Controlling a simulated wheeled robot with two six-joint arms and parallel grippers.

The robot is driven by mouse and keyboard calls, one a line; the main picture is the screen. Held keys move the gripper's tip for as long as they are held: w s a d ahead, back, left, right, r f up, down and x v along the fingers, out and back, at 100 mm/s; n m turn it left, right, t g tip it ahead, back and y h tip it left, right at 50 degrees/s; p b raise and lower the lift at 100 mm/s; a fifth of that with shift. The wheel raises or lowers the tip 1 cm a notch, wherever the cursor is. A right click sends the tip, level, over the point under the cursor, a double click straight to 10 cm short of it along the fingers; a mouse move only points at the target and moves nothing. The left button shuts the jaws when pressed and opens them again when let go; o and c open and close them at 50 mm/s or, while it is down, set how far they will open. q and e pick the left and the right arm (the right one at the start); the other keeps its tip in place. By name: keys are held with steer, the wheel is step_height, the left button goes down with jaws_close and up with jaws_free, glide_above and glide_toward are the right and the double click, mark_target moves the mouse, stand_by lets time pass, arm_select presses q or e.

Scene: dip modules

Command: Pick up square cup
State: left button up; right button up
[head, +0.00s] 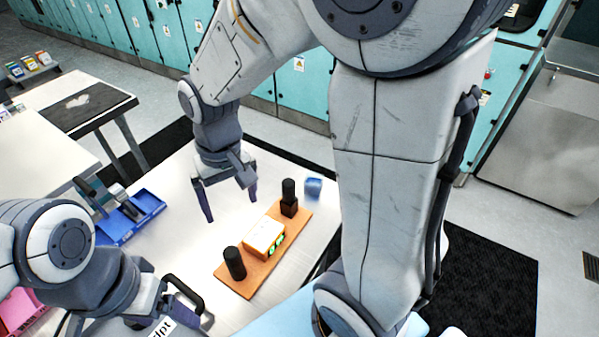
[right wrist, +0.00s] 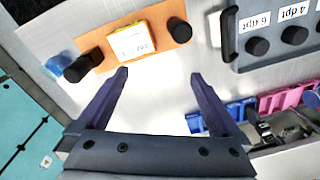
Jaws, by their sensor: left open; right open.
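The blue square cup (head: 313,187) stands on the white table beside the far end of an orange board (head: 238,283). In the right wrist view the cup (right wrist: 57,65) is at the left, partly hidden behind a black knob-like part. My right gripper (head: 229,206) is open and empty above the table, left of the board and apart from the cup. Its two fingers (right wrist: 158,76) point towards the board in the right wrist view. My left gripper (head: 145,302) is low at the left beside a dark handle. Its fingers are hard to make out.
The orange board carries an orange-and-white box (head: 264,238), a black cylinder (head: 234,263) and a black piece with a square base (head: 289,205). A dark tray with black knobs (right wrist: 257,47) lies nearby. Blue bins (head: 140,215) and pink bins (right wrist: 290,97) line one side.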

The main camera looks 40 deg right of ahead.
steer(key=w+d+f+m, duration=0.2)
steer(key=w+d+m, duration=0.1)
steer(key=w+d, duration=0.25)
steer(key=m, duration=0.7)
glide_toward(314, 182)
steer(key=shift+s+a+f+h, duration=0.15)
steer(key=shift+s+a+f, duration=0.2)
steer(key=shift+a, duration=0.2)
steer(key=shift+s+a+f+h, duration=0.15)
steer(key=shift+s+a+f, duration=0.25)
steer(key=shift+a, duration=0.15)
step_height(314, 182, down, 5)
steer(key=p, duration=0.2)
steer(key=shift+d+f+p, duration=0.1)
steer(key=shift+p, duration=0.2)
steer(key=shift+f, duration=0.45)
steer(key=c, duration=1.4)
